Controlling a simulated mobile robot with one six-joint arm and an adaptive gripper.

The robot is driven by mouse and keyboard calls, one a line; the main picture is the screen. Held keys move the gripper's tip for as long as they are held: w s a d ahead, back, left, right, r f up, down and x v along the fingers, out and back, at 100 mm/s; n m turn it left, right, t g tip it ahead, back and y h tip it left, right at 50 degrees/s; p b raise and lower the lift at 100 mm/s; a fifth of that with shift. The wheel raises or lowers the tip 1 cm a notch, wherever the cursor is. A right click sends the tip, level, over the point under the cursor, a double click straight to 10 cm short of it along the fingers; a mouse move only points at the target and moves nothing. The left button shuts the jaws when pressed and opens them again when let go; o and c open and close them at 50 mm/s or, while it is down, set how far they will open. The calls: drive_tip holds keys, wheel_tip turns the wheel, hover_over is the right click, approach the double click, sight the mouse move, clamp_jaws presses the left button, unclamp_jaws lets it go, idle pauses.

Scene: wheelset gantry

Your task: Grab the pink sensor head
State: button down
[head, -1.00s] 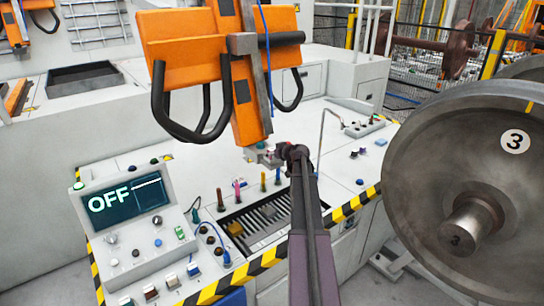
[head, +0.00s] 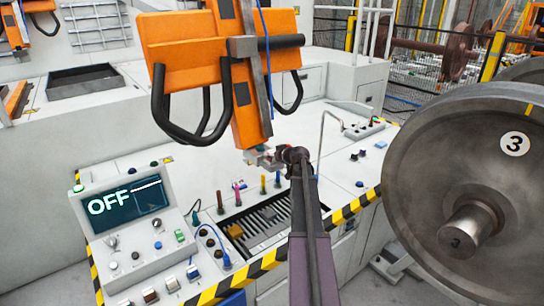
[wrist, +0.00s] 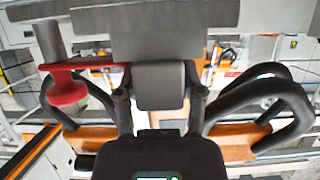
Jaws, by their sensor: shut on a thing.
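A slim pink piece (head: 237,191), which looks like the pink sensor head, stands upright in a row of coloured pieces behind the slatted tray. My gripper (head: 265,157) is above and to the right of it, apart from it, near the lower end of the orange hanging frame. In the wrist view my gripper (wrist: 160,98) has its dark fingers on both sides of a grey block (wrist: 160,82) and is shut on it. In the head view this contact is too small to make out.
The orange frame (head: 240,90) with black handles hangs close above my gripper. A red knobbed part (wrist: 66,92) is at the left in the wrist view. A control panel (head: 125,208) reads OFF. A large wheel (head: 420,150) stands at the right.

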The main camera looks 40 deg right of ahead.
sight(272, 151)
drive_tip(key=shift+r, duration=0.15)
wheel_tip(272, 151, up, 10)
drive_tip(key=p, duration=0.9)
drive_tip(key=shift+f+p, duration=0.2)
drive_tip(key=shift+p, duration=0.2)
drive_tip(key=shift+s+f, duration=0.1)
drive_tip(key=shift+f, duration=0.05)
